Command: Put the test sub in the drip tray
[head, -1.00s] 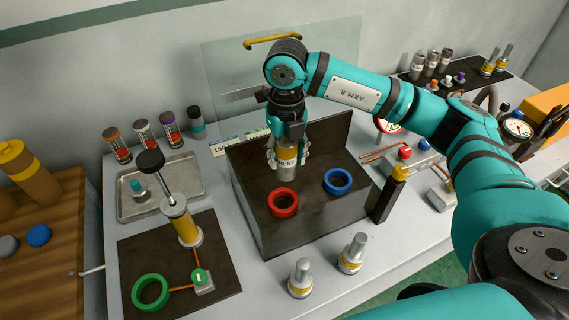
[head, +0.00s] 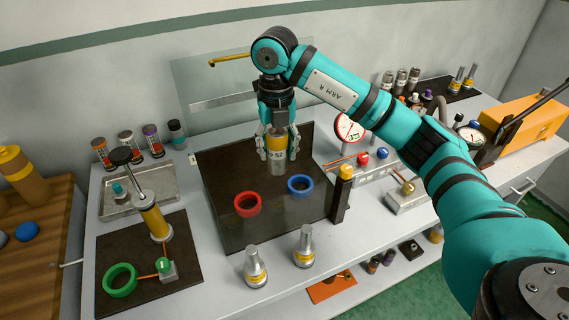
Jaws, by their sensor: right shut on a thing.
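My right gripper (head: 278,152) is shut on a metal cylinder with a yellow band and dark lettering (head: 276,160), which looks like a test sub. It hangs upright over the dark vise bench mat, behind the red ring (head: 247,204) and blue ring (head: 300,185). Whether its lower end touches the mat is hard to tell. The drip tray (head: 166,198), a shallow metal tray, lies to the left with a small teal-capped item in it. Two similar yellow-banded metal pieces (head: 256,266) (head: 304,246) stand at the bench's front. My left gripper is out of view.
Several capped cans (head: 128,146) stand behind the tray. A dark post with a yellow top (head: 342,195) stands right of the rings. A clear panel rises behind.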

